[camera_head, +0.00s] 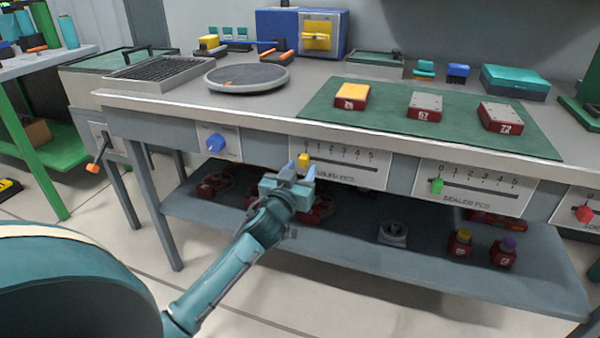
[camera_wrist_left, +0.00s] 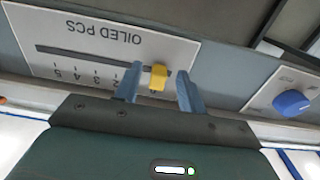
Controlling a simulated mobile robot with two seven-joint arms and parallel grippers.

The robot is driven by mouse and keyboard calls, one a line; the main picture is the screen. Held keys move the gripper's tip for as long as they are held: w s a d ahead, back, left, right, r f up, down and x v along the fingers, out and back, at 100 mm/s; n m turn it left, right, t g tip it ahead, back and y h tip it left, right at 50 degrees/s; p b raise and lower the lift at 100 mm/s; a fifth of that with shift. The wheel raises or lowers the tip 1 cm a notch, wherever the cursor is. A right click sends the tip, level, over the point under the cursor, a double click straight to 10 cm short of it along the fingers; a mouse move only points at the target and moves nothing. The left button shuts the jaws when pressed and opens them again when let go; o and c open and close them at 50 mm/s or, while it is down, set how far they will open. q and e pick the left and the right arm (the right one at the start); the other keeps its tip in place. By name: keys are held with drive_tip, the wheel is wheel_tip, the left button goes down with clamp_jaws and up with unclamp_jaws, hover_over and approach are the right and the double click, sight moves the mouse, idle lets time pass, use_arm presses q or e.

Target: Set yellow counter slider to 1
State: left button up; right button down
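The yellow counter slider (camera_head: 304,160) sits at the left end of its slot, by the 0 mark of the 0 to 5 scale on the white panel (camera_head: 345,169). In the left wrist view the picture is upside down, and the yellow slider (camera_wrist_left: 158,77) stands at the right end of the slot on the panel marked OILED PCS (camera_wrist_left: 95,32). My left gripper (camera_head: 291,172) is at the panel. Its fingers (camera_wrist_left: 158,88) are open, one on each side of the slider, with visible gaps. My right gripper is out of view.
A blue knob (camera_head: 215,143) is left of the panel. A green slider (camera_head: 437,185) on the SEALED PCS panel (camera_head: 475,188) and a red knob (camera_head: 585,213) are to the right. The table edge (camera_head: 330,132) overhangs above; a lower shelf (camera_head: 340,250) holds several parts.

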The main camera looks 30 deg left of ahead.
use_arm(q)
drive_tip(key=shift+w, duration=0.15)
drive_tip(key=shift+c, duration=0.2)
clamp_jaws()
idle(0.4)
